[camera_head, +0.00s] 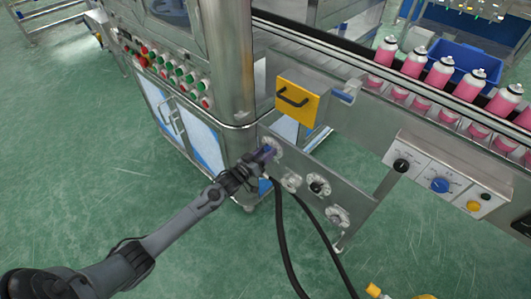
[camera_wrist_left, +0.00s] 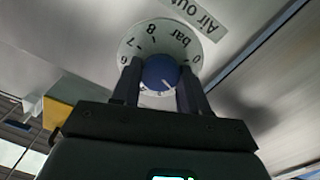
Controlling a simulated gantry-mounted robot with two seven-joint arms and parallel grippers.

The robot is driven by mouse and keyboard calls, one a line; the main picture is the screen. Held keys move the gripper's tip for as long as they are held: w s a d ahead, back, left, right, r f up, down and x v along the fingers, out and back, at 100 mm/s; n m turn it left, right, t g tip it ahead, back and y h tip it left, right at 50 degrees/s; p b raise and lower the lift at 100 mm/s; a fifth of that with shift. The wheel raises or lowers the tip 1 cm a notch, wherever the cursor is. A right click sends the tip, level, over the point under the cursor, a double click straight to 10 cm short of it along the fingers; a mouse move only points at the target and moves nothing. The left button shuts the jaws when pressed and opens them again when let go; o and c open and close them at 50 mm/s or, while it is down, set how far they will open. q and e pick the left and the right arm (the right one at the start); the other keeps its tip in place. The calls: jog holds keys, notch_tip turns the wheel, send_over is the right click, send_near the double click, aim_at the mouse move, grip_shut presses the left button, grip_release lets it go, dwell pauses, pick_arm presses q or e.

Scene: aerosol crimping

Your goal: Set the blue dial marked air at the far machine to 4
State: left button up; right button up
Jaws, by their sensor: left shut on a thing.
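The blue dial (camera_wrist_left: 160,70) sits on a round white scale plate (camera_wrist_left: 186,42) beside a label whose visible part reads "Air ou". The plate appears upside down in the left wrist view, with 0, bar, 8, 7 and 6 readable. The lower numbers are hidden by my gripper. A white pointer line on the dial runs down and slightly right in that view; the number it points at is hidden. My left gripper (camera_wrist_left: 158,80) is shut on the dial, one finger on each side. In the head view my left gripper (camera_head: 268,153) is at the metal panel's upper left. My right gripper is not in view.
The metal panel (camera_head: 308,172) also carries several other fittings, with two black hoses (camera_head: 283,240) hanging below. A yellow block with a black handle (camera_head: 298,100) is just above. Another blue dial (camera_head: 439,185) is on the white control box at right. Pink cans (camera_head: 412,63) line the conveyor.

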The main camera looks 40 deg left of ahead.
pick_arm(q)
jog(key=shift+r+m, duration=0.1)
jog(key=shift+m, duration=0.2)
jog(key=shift+m+p, duration=0.75)
jog(key=shift+m, duration=0.25)
jog(key=m+p, duration=0.1)
jog(key=m, duration=0.3)
jog(key=shift+m+p, duration=0.3)
jog(key=shift+d+m+p, duration=0.1)
jog(key=shift+m+p, duration=0.6)
jog(key=shift+m, duration=3)
jog(key=o, duration=1.1)
jog(key=shift+c, duration=0.2)
